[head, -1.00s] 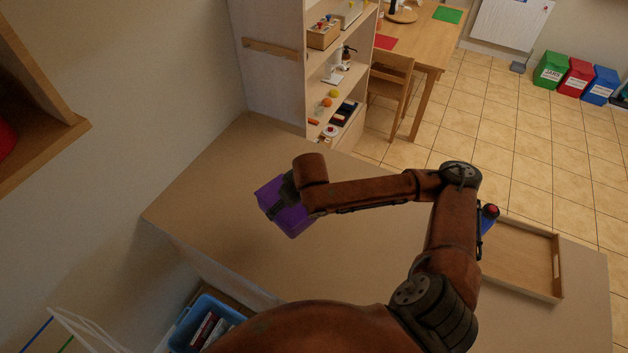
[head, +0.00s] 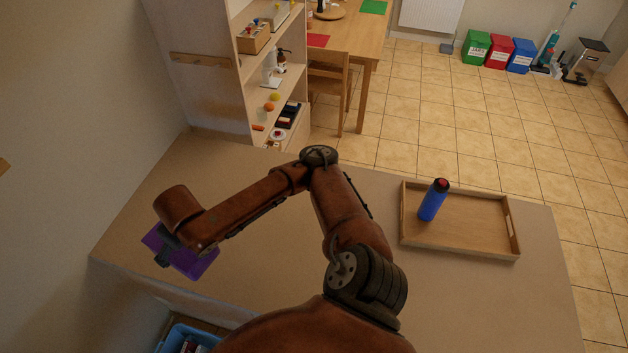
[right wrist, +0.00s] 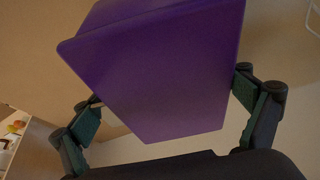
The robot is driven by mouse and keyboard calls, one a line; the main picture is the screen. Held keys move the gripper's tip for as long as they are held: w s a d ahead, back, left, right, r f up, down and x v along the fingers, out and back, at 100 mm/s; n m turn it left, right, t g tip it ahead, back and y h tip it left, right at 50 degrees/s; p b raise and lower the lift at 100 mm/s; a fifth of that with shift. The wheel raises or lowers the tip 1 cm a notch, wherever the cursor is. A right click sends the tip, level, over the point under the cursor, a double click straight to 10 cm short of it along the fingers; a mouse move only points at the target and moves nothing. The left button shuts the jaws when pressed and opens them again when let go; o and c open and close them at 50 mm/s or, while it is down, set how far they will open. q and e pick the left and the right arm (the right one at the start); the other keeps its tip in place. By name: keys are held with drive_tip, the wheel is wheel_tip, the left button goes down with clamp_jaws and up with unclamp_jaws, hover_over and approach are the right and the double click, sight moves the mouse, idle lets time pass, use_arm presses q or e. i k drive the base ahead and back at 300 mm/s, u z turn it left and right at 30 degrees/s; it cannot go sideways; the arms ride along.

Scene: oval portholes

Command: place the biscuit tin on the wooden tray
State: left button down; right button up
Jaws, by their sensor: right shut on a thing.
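The biscuit tin is a purple box (head: 197,265) at the left end of the table in the head view. My right gripper (head: 166,248) is shut on it, and the arm partly hides it. In the right wrist view the tin (right wrist: 155,75) fills the space between the two fingers of the gripper (right wrist: 170,100). How high the tin is above the table is hard to tell. The wooden tray (head: 480,228) lies at the right of the table, well apart from the tin. My left gripper is not in view.
A blue bottle with a red-and-black top (head: 432,203) stands in the left part of the tray; the tray's middle and right are bare. The table (head: 300,268) is otherwise clear. A shelf unit (head: 205,80) stands behind its left part. A blue bin (head: 185,338) is below the front edge.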

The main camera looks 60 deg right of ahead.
sight(472, 222)
drive_tip(key=k, duration=1.65)
drive_tip(key=z, duration=1.25)
drive_tip(key=i, duration=0.5)
drive_tip(key=u, duration=0.05)
